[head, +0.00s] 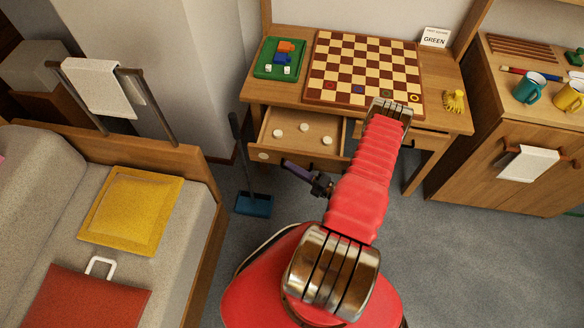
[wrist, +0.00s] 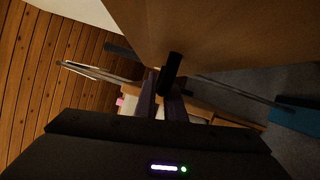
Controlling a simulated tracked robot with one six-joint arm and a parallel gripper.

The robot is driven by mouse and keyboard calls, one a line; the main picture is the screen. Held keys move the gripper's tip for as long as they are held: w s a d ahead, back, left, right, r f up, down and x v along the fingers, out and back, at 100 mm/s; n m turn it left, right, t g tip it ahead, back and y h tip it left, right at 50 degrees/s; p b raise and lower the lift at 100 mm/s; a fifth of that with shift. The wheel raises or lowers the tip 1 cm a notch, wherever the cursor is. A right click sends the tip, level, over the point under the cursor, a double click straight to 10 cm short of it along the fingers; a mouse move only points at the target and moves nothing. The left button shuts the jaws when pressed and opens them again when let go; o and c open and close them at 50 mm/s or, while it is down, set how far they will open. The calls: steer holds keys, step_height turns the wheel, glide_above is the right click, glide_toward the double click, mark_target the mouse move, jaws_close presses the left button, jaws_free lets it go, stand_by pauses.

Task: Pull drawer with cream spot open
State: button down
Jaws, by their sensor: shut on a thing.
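The drawer with the cream spot (head: 311,158) stands open at the left of the desk (head: 455,119). Its cream spot (head: 263,156) shows at the left end of its front. Several pale round pieces lie inside. My gripper (head: 286,163) is at the drawer front, its purple fingers reaching to it from below right. In the wrist view my gripper (wrist: 162,95) is shut on the dark drawer handle (wrist: 171,70), which stands out from the brown drawer front (wrist: 215,30). The handle cannot be made out in the head view.
A chessboard (head: 362,67) and a green tray (head: 279,58) lie on the desk. A bed (head: 60,172) is at the left, with a blue dustpan (head: 253,204) between it and the desk. A cabinet (head: 500,175) stands right. Grey floor (head: 480,265) is clear at lower right.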

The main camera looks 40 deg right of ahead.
steer(key=shift+a+f, duration=0.1)
steer(key=shift+f, duration=0.05)
steer(key=s+a, duration=0.2)
steer(key=a, duration=0.1)
steer(key=shift+s+a, duration=0.25)
steer(key=shift+s, duration=0.15)
steer(key=c, duration=1.8)
jaws_free()
steer(key=shift+c, duration=0.2)
steer(key=shift+d, duration=0.1)
steer(key=r+v, duration=0.1)
steer(key=v, duration=1.2)
steer(key=shift+s+f, duration=0.35)
steer(key=shift+f, duration=0.15)
steer(key=shift+d, duration=0.2)
